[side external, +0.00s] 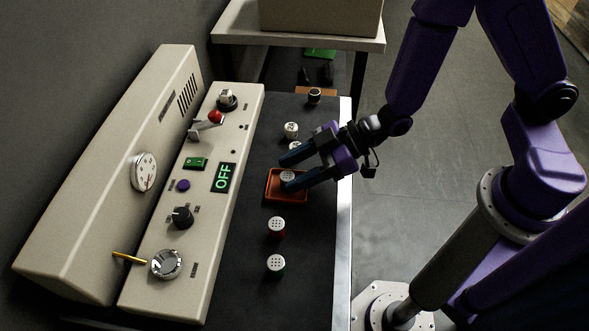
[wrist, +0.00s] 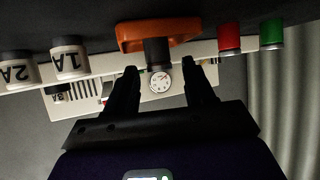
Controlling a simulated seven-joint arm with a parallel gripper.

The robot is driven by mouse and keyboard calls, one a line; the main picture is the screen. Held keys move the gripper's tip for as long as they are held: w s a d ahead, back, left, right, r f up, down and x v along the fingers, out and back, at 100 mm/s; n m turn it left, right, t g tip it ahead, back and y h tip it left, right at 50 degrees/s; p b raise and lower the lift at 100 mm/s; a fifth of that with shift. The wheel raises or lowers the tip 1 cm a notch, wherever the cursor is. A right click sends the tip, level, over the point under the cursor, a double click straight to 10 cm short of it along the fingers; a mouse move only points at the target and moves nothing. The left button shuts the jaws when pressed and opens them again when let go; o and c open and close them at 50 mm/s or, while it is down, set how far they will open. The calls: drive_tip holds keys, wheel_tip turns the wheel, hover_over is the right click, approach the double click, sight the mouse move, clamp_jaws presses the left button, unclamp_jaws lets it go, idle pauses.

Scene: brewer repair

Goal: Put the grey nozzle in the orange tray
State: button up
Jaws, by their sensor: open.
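The orange tray (side external: 273,197) lies on the dark bench top; its underside edge also shows in the wrist view (wrist: 129,36). The grey nozzle (side external: 287,176), dark-sided with a pale perforated top, stands upright and appears to be inside the tray. In the wrist view the nozzle (wrist: 157,50) shows as a dark cylinder against the tray. My gripper (side external: 286,172) is open, with one finger on each side of the nozzle. In the wrist view my gripper (wrist: 159,67) shows a gap between each fingertip and the nozzle.
A red nozzle (side external: 276,227) and a green nozzle (side external: 276,264) stand in front of the tray. White labelled cups (side external: 291,130) and a dark cylinder (side external: 314,95) stand behind it. The beige brewer panel (side external: 210,225) with knobs and an OFF display runs along the left.

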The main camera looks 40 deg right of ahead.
drive_tip(key=v, duration=0.7)
drive_tip(key=shift+s+d+r+g+h, duration=0.25)
drive_tip(key=shift+d+h, duration=0.2)
drive_tip(key=shift+h, duration=0.45)
drive_tip(key=s+d+r+g+h, duration=0.2)
drive_tip(key=s+d+r+h, duration=0.1)
drive_tip(key=s+d, duration=0.3)
drive_tip(key=s+d+r+g+h, duration=0.2)
drive_tip(key=s+d+r+h, duration=0.2)
drive_tip(key=d, duration=0.4)
drive_tip(key=shift+s+d+g+h, duration=0.35)
drive_tip(key=shift+s+h, duration=0.55)
drive_tip(key=shift+s, duration=0.35)
